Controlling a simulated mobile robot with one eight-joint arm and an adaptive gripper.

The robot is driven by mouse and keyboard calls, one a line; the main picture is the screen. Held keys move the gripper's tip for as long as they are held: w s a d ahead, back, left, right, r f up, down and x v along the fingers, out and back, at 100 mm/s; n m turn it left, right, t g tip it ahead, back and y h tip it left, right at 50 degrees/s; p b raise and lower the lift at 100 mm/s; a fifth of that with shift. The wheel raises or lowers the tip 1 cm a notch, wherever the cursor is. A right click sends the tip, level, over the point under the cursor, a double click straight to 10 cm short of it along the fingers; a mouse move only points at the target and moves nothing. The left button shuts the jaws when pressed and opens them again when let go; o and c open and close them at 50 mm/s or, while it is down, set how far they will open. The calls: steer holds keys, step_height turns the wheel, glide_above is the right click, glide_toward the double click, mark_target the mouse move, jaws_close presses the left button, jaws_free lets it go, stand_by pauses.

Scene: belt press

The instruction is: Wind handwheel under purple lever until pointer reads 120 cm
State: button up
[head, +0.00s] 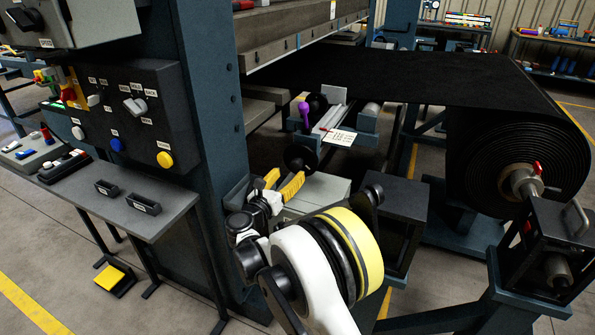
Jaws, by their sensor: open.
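The purple lever (304,112) stands upright on the far side of the press frame, beside a dark round part (318,105). Below it is a dark round handwheel (299,158), partly in shadow. A pale card with small marks (340,136) sits to the right of the lever; its marks are too small to read. I cannot make out a pointer or its reading. My gripper (287,177) has yellow fingers, spread apart and empty. In the picture it is just below and left of the handwheel; contact cannot be told.
A blue press column (210,150) stands close left of my gripper. A grey box (318,192) and a dark cabinet (398,215) lie right of it. A large black belt roll (520,150) is at right. A control panel (125,115) and side table (120,210) are at left.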

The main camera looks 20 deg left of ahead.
mark_target(294, 168)
steer(key=w, duration=0.2)
steer(key=w+b, duration=0.1)
steer(key=w, duration=0.2)
steer(key=shift+w+d+b, duration=0.3)
steer(key=shift+w, duration=0.05)
steer(key=c, duration=1.2)
